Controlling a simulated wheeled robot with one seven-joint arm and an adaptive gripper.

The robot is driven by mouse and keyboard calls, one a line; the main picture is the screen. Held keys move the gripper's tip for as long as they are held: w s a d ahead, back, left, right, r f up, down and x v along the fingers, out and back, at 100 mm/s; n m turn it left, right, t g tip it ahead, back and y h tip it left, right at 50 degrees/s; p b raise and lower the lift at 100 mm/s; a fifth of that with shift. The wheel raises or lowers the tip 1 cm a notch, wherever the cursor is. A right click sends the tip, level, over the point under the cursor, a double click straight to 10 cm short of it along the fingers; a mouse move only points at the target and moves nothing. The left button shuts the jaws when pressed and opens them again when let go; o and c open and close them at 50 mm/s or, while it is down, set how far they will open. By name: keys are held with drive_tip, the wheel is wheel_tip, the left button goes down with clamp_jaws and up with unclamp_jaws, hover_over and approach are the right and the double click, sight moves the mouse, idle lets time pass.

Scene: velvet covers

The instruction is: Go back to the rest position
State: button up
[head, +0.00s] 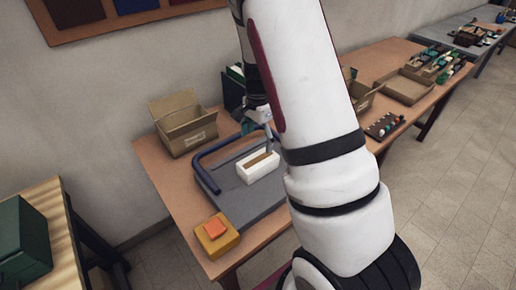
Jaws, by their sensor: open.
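My gripper (268,138) is open, partly hidden behind my own white arm. It hangs above or at the far right part of a white open-topped box (258,166), which has a brown strip inside. I cannot tell whether the fingers touch the box. The box sits on a grey plate (245,201) with a blue curved bar (207,163) along its left and far side. The plate lies on a brown table (165,184). My arm crosses the middle of the view and hides the table's right part.
An open cardboard box (187,137) stands at the table's back left. A yellow block with an orange top (216,237) sits at the near corner. Cardboard trays (405,88) and small parts stand farther right. A dark green box (24,243) is on a wooden bench at left.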

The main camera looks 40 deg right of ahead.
drive_tip(key=shift+r, duration=0.6)
drive_tip(key=s+a+r+n+t, duration=0.1)
drive_tip(key=s+a+r+n, duration=0.1)
drive_tip(key=a+r+n, duration=0.3)
drive_tip(key=s+a+r+t+y, duration=0.1)
drive_tip(key=s+a+r, duration=0.15)
drive_tip(key=r, duration=0.45)
drive_tip(key=s+a+r+n+t, duration=0.1)
drive_tip(key=s+a+r+n, duration=0.1)
drive_tip(key=a+r+n, duration=0.3)
drive_tip(key=s+a+r+n+t, duration=0.1)
drive_tip(key=s+r+n, duration=0.1)
drive_tip(key=s, duration=0.3)
drive_tip(key=s+a+r+n, duration=0.2)
drive_tip(key=s+r+n, duration=0.1)
drive_tip(key=s+r, duration=0.1)
drive_tip(key=s+a+r+n+t+h, duration=0.1)
drive_tip(key=s+a+r+n, duration=0.1)
drive_tip(key=s, duration=0.3)
drive_tip(key=shift+s+a+r+n+t, duration=0.25)
drive_tip(key=shift+s+r+n+t, duration=0.1)
drive_tip(key=shift+r, duration=0.2)
